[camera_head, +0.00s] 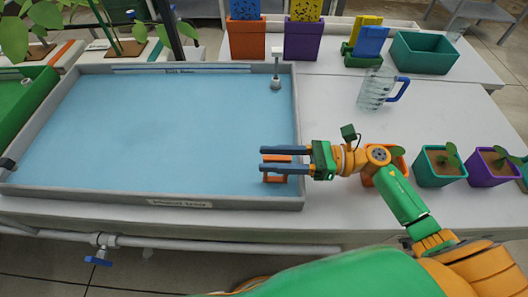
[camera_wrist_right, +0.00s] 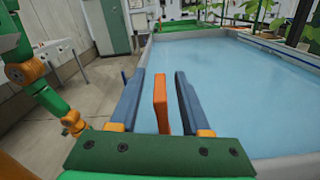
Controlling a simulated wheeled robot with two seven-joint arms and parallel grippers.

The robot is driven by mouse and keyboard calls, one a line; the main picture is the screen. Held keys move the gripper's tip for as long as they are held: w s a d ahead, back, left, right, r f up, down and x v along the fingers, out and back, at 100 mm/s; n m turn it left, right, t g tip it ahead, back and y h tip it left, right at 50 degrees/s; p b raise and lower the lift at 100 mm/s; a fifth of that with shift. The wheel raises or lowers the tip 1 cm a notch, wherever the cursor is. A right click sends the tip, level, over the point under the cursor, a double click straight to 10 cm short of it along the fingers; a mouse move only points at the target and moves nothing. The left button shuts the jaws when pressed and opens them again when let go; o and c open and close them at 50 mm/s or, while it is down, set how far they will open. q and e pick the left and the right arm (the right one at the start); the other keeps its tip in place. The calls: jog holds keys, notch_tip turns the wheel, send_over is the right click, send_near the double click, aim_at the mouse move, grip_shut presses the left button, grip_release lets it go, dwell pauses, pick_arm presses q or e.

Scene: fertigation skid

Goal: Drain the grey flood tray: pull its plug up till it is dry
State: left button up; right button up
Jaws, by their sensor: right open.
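The grey flood tray (camera_head: 130,199) lies on the white bench and holds a broad sheet of blue water (camera_head: 150,130); it also shows in the right wrist view (camera_wrist_right: 215,33). An orange handle (camera_head: 273,179), seemingly the plug's, stands at the tray's front right corner. My right gripper (camera_head: 264,159) reaches in from the right with its fingers apart. In the right wrist view the orange handle (camera_wrist_right: 161,102) stands between the two fingers, with a gap on each side. The plug's lower part is hidden. My left gripper is not visible.
A grey post with a white top (camera_head: 276,70) stands in the tray's back right corner. A clear jug (camera_head: 375,88), a teal bin (camera_head: 424,53) and potted seedlings (camera_head: 438,170) stand on the right. A pipe with a blue valve (camera_head: 98,257) runs below the bench.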

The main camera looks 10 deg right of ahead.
jog(key=shift+x, duration=1.05)
jog(key=shift+d, duration=0.1)
grip_shut()
dwell(0.4)
